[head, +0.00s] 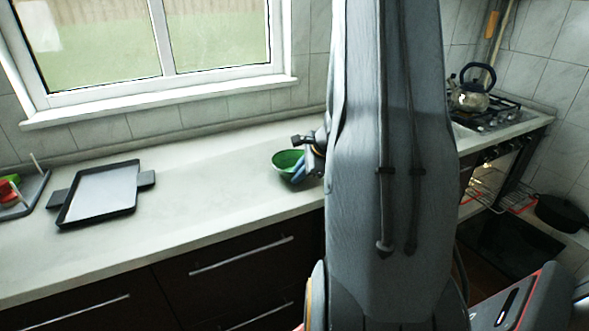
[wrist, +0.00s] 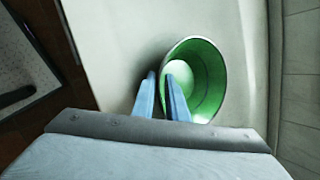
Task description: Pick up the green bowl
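My gripper (wrist: 160,76) is at the bowl's left rim. One blue finger is inside the bowl and the other is outside it, with a narrow gap between them. Contact with the wall cannot be made out. In the head view my gripper (head: 299,171) is at the bowl's right side, partly hidden by my arm.
A dark tray (head: 100,192) lies on the counter to the left. Beyond it is a rack (head: 28,192) with red and green items. A kettle (head: 470,95) stands on the stove (head: 497,118) at the right. The counter between tray and bowl is clear.

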